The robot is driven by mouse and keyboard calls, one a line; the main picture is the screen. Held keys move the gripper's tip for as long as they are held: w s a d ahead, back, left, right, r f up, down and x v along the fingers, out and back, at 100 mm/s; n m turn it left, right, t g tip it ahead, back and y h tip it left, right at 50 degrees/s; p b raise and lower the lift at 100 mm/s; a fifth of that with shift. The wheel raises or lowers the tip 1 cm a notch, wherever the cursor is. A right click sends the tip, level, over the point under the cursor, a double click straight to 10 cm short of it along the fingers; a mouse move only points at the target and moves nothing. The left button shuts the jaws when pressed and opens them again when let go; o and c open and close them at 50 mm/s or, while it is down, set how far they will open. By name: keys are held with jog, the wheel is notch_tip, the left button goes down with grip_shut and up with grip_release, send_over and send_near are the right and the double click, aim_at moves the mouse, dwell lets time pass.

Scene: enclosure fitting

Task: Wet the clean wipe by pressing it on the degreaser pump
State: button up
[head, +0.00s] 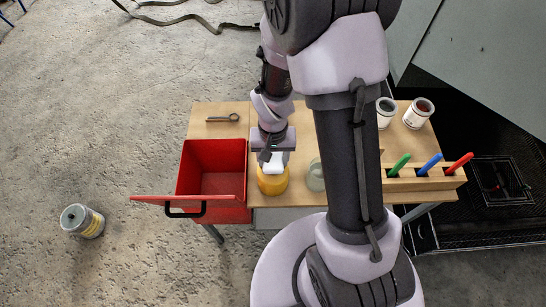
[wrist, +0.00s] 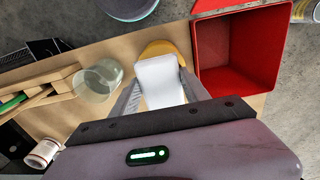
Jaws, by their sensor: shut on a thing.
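The white wipe (head: 275,161) is a small folded pad, held between the fingers of my gripper (head: 268,155). In the wrist view the wipe (wrist: 160,82) sticks out past the fingertips (wrist: 160,100). A round yellow container (head: 272,184), which looks like the degreaser pump, stands on the table directly below the wipe. In the wrist view the yellow container (wrist: 165,47) shows behind the wipe, which covers most of its top. I cannot tell whether the wipe touches it. My gripper is shut on the wipe.
A red open bin (head: 245,180) stands left of the yellow container, with a black handle. A translucent jar (head: 315,177) stands right of it. A wooden rack (head: 438,181) holds coloured markers. Two cans (head: 418,112) stand at the back right; an eyebolt (head: 222,118) lies back left.

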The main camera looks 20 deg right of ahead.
aim_at(273, 160)
jog(key=shift+f+b, duration=1.1)
jog(key=shift+b, duration=0.1)
dwell(2.0)
dwell(0.5)
notch_tip(273, 160, up, 7)
jog(key=p, duration=0.5)
jog(key=shift+r, duration=0.15)
jog(key=shift+f, duration=0.25)
